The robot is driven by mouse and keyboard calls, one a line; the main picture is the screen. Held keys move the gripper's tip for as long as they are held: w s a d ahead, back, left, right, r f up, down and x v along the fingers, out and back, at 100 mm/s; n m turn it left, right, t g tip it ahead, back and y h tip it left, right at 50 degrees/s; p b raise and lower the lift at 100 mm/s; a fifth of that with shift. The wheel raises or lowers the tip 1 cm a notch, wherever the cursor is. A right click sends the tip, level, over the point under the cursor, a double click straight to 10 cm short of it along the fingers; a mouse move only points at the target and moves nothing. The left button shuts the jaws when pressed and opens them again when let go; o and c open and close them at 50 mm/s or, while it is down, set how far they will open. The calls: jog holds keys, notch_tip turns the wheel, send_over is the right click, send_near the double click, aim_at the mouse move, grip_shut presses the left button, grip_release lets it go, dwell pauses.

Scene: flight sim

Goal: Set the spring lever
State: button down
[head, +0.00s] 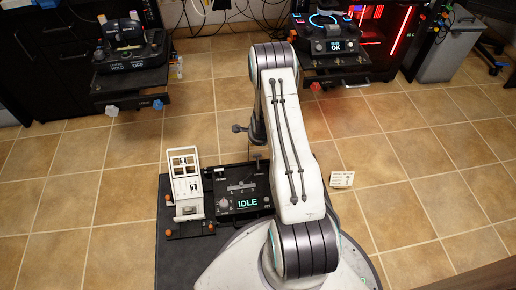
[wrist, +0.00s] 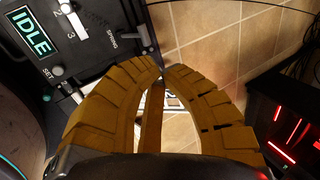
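The black control panel (head: 240,190) lies in front of my base, with a lit screen reading IDLE. In the wrist view the panel (wrist: 92,62) fills the upper left, with SPRING and SET labels. A short dark lever (wrist: 143,34) with a light collar stands beside the SPRING label.
A white frame-like device (head: 186,185) stands left of the panel. A small white card (head: 342,180) lies on the tiles to the right. Two more consoles stand at the back, one reading HOLD and OFF (head: 130,62), one reading OK (head: 335,45).

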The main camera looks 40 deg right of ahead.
jog(key=s+a+f+g+y+p, duration=0.1)
jog(key=s+a+f+g+p, duration=0.15)
jog(key=s+p, duration=0.35)
jog(key=t+h+b, duration=0.1)
jog(key=t+b, duration=0.3)
jog(key=b, duration=0.5)
send_near(257, 157)
jog(key=f, duration=0.2)
jog(key=shift+g, duration=0.25)
jog(key=b+x, duration=0.1)
jog(key=b, duration=0.1)
jog(key=b+x, duration=0.2)
jog(key=w+b+x, duration=0.1)
jog(key=b, duration=0.1)
jog(key=shift+w+d, duration=0.1)
jog(key=shift+d, duration=0.1)
jog(key=shift+w+d+f+b, duration=0.15)
jog(key=shift+w+f+b, duration=0.2)
jog(key=shift+f, duration=0.25)
jog(key=shift+f, duration=0.1)
